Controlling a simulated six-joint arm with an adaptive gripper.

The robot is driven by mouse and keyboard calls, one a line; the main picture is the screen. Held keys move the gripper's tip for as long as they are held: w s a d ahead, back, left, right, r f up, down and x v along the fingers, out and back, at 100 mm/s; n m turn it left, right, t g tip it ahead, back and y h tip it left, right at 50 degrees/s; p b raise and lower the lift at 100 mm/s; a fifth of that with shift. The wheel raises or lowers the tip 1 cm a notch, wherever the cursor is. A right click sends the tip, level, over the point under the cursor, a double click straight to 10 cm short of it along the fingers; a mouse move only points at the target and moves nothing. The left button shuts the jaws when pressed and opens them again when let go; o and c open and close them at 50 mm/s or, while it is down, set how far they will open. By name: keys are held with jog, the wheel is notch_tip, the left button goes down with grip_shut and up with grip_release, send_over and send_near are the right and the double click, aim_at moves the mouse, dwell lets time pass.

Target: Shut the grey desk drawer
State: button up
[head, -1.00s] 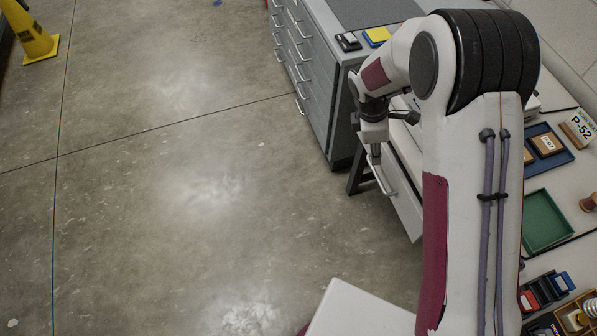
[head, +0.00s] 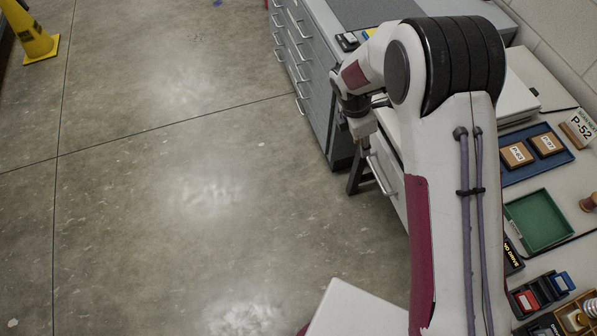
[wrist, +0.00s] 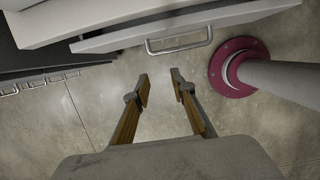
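The grey desk drawer (head: 394,171) is at the desk's front, beside the grey cabinet, in the head view; my arm hides part of it. In the wrist view its pale front (wrist: 235,24) with a metal bar handle (wrist: 180,42) runs across the top. The front appears to stand a little out from the desk edge, but how far is unclear. My gripper (wrist: 162,87) is open and empty, with a clear gap between its fingertips. It points toward the handle without visibly touching it. In the head view my gripper (head: 364,132) is near the handle, its fingertips hard to see.
A grey cabinet (head: 318,85) with several handled drawers stands beside the desk. On the desk are a blue tray (head: 560,158) with labelled blocks, a green tray (head: 540,220) and small boxes. The floor in front is clear.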

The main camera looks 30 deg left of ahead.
send_over(370, 161)
jog(key=s+a, duration=0.2)
notch_tip(370, 161, down, 6)
jog(key=shift+w+d+f, duration=0.3)
jog(key=shift+w+d, duration=0.2)
jog(key=shift+w, duration=0.1)
jog(key=s+a, duration=1.5)
dwell(0.3)
grip_shut()
jog(key=shift+a+r, duration=0.1)
